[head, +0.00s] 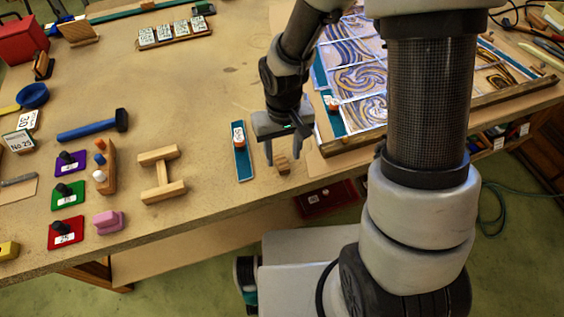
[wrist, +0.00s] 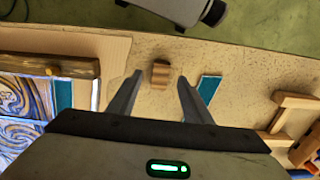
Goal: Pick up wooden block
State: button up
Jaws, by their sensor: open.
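A small wooden block (head: 283,165) lies near the front edge of the table, and it also shows in the wrist view (wrist: 160,74). My gripper (head: 283,163) is open, pointing down over it. In the wrist view, the two fingers (wrist: 158,82) are spread on either side of the block, with clear gaps between. I cannot tell how far above the table the fingertips are. Nothing is held.
A teal strip (head: 242,160) with a small cylinder lies left of my gripper. An H-shaped wooden piece (head: 162,174) is farther left. The leaded panel's wooden border (head: 345,145) is close on the right. The table's front edge is near.

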aim_at(282, 162)
jog(key=f, duration=0.3)
jog(key=shift+w+a+f, duration=0.1)
jog(key=shift+w+f, duration=0.1)
jog(key=shift+w, duration=0.05)
jog(key=shift+c, duration=0.2)
jog(key=c, duration=1.1)
jog(key=shift+o, duration=0.2)
jog(key=shift+r, duration=0.15)
